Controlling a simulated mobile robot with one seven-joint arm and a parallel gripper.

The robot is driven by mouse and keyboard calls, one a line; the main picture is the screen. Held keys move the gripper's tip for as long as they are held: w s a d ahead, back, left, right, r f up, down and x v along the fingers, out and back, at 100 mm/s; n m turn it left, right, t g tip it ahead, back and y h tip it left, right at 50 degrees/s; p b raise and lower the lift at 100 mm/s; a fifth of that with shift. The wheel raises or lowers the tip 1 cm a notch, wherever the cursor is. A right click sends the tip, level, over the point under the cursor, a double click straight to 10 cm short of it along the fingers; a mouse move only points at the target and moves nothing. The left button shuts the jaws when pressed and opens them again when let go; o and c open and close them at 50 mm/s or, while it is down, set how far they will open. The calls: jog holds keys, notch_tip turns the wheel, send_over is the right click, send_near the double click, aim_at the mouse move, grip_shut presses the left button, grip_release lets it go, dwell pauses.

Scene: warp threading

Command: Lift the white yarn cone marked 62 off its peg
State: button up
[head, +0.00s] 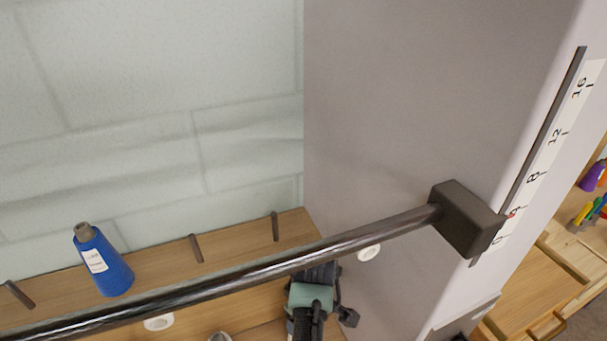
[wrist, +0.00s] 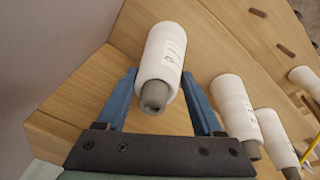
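A white yarn cone (wrist: 165,52) with a small printed label stands out from a wooden board in the wrist view, its grey tip towards the camera. The number on the label is too small to read. My gripper (wrist: 159,74) is open, with its blue fingers at either side of this cone. Wood shows between the fingers and the cone's narrow end, and I cannot tell whether the fingertips touch its sides. In the head view my gripper (head: 316,277) is partly hidden behind a dark metal bar, and the cone between its fingers cannot be made out.
More white cones (wrist: 235,108) stand to the right in the wrist view, one close to the right finger. In the head view, the metal bar (head: 370,235) crosses above my gripper, and a grey upright panel (head: 400,110) stands beside it. A blue cone (head: 113,270) and bare pegs (head: 196,248) are to the left.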

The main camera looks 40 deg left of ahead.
jog(key=c, duration=0.5)
notch_tip(320, 180, up, 11)
jog(key=p, duration=1)
jog(key=shift+r+p, duration=0.1)
jog(key=shift+p, duration=0.25)
jog(key=shift+c, duration=0.2)
